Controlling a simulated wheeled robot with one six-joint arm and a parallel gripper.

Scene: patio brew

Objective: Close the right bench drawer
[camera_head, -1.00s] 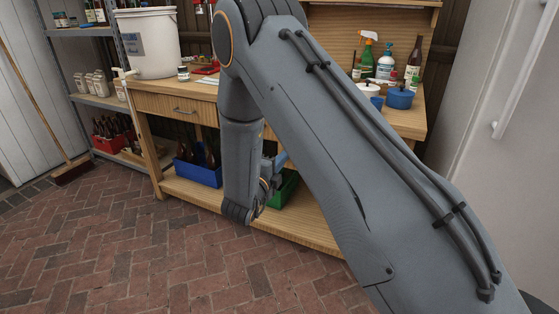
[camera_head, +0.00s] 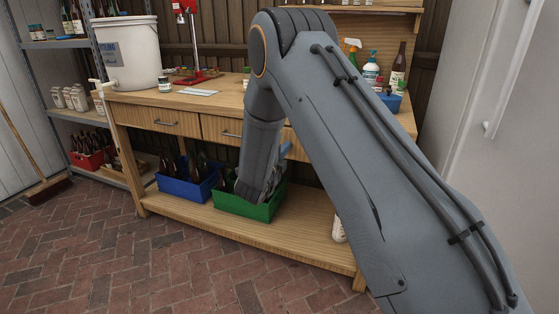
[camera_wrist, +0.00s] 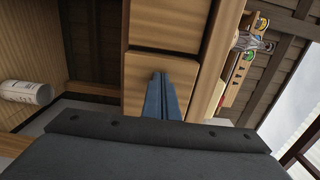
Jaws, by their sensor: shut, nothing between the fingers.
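The left drawer (camera_head: 155,119) has a bar handle. My gripper's blue fingers (camera_wrist: 160,76) are together and empty, over the right drawer's front; contact cannot be told. In the head view my gripper (camera_head: 285,149) is mostly hidden by my arm. How far the drawer stands out is unclear.
Blue (camera_head: 188,185) and green (camera_head: 250,206) crates stand on the lower shelf, the green one behind my arm. A white bucket (camera_head: 126,55), a red capper (camera_head: 190,40) and bottles stand on the benchtop. A white fridge (camera_head: 490,100) is at the right. Brick floor ahead is clear.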

